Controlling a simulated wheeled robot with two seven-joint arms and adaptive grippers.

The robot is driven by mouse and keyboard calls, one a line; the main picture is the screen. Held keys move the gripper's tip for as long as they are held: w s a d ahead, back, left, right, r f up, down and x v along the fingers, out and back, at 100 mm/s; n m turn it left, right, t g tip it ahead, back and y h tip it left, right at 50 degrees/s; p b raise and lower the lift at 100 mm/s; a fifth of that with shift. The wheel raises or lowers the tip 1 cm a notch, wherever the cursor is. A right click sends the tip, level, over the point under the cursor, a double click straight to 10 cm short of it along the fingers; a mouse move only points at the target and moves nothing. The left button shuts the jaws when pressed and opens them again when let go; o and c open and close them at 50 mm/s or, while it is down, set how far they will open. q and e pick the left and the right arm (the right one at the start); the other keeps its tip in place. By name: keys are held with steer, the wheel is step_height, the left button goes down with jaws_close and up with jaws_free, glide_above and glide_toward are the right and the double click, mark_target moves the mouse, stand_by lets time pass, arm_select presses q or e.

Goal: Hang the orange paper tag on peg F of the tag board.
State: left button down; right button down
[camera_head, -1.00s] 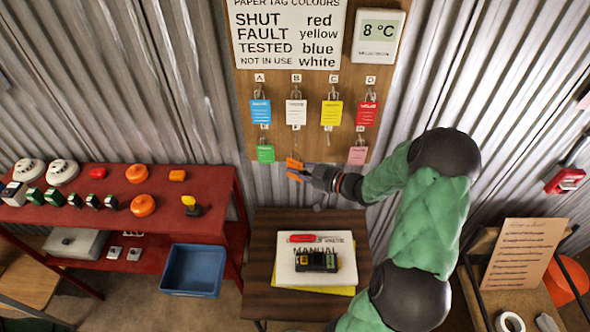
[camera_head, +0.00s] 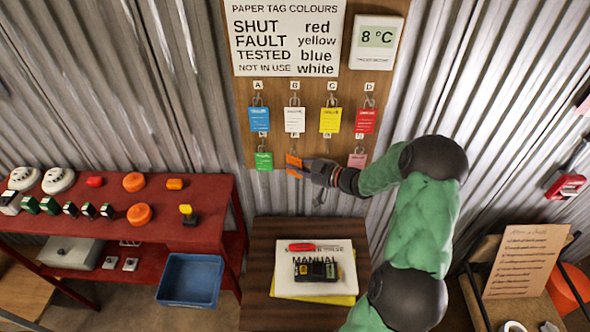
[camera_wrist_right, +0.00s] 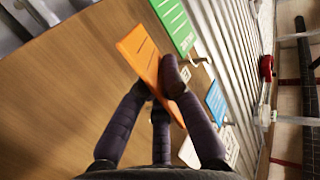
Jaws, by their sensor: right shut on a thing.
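The orange paper tag (camera_head: 293,163) is held at the tag board (camera_head: 310,152), below the white tag (camera_head: 294,120) and right of the green tag (camera_head: 264,162). My right gripper (camera_head: 311,170) is shut on it, reaching in from the right. In the right wrist view the fingers (camera_wrist_right: 160,88) pinch the orange tag (camera_wrist_right: 138,52), which looks tilted. Peg F, under the white tag, is too small to make out, and I cannot tell whether the tag touches it. My left gripper is not in view.
Blue (camera_head: 260,119), yellow (camera_head: 330,120) and red (camera_head: 365,121) tags hang in the upper row. A pink tag (camera_head: 357,160) hangs right of my gripper. A red bench (camera_head: 180,240) stands left.

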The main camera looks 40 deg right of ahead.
steer(key=shift+w+d+f, duration=0.25)
steer(key=shift+w+d, duration=0.25)
steer(key=shift+w, duration=0.1)
steer(key=shift+w+d+f, duration=0.2)
steer(key=shift+w+d, duration=0.3)
steer(key=shift+w, duration=0.05)
steer(key=c, duration=1.3)
jaws_free()
steer(key=v, duration=1.2)
steer(key=shift+f, duration=0.1)
